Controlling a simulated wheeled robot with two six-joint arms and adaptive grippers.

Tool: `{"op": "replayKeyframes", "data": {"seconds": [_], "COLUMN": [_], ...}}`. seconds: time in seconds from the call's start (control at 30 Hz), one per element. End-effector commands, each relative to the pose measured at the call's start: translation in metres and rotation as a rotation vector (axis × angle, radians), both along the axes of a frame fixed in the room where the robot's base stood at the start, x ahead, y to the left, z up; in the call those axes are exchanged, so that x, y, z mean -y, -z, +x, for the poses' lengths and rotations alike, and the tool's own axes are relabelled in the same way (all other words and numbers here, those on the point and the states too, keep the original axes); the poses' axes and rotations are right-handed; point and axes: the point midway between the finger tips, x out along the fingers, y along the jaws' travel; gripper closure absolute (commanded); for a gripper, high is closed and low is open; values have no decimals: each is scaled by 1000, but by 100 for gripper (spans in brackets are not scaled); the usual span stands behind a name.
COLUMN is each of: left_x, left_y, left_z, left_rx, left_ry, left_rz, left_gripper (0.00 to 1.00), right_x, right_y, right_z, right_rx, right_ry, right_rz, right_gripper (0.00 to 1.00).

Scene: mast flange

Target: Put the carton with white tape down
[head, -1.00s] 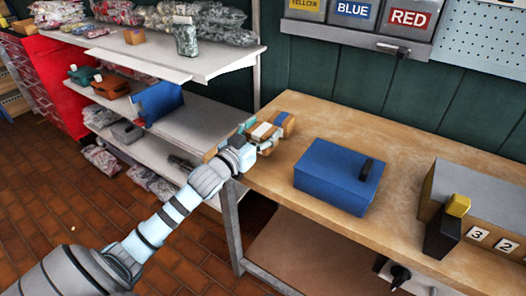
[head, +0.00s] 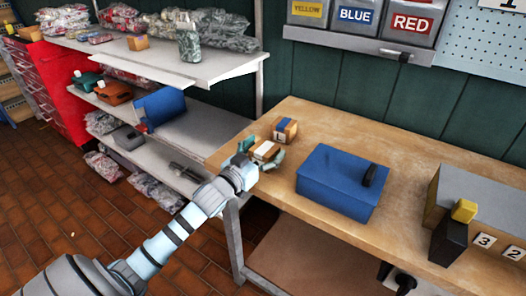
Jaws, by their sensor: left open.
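The carton with white tape (head: 265,149) is a small brown box near the left end of the wooden workbench (head: 408,165). It appears to rest on the bench top. My left gripper (head: 260,155) is open, with its teal fingers spread on either side of this carton; whether they touch it I cannot tell. A second small carton with blue tape (head: 285,130) stands just behind it, apart from it. My right gripper is not in view.
A blue box with a dark handle (head: 338,184) stands right of the cartons. A grey case (head: 482,192) and a black block with a yellow top (head: 450,242) are further right. A loaded shelf unit (head: 205,68) stands to the left. Bare bench lies behind the blue box.

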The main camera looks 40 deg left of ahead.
Motion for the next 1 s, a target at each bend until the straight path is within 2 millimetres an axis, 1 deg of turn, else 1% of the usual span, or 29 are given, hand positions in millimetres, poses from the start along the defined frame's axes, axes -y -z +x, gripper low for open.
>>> {"op": "replayKeyframes", "data": {"seconds": [0.07, 0.17, 0.27, 0.33, 0.53, 0.63, 0.77, 1.0], "left_x": [0, -1, 1, 0, 3, 2, 2, 2], "left_y": [-1, -1, -3, 1, 2, 1, -1, -1], "left_z": [-2, -13, -31, -46, -91, -109, -119, -120], "left_rx": [-1, -4, -3, -6, -5, -10, -3, -1], "left_ry": [0, -2, 2, 2, 7, 0, 1, -2], "left_rz": [1, 4, 7, 12, 12, 12, 4, 0], "left_gripper": [24, 24, 24, 24, 24, 24, 24, 24], "right_x": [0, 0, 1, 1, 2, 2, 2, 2], "right_y": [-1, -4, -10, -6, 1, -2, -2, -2], "right_z": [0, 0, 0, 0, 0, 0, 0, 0], "right_rx": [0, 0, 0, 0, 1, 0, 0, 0], "right_ry": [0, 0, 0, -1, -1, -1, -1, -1], "right_rz": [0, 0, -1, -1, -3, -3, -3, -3], "right_gripper": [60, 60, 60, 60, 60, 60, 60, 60]}}
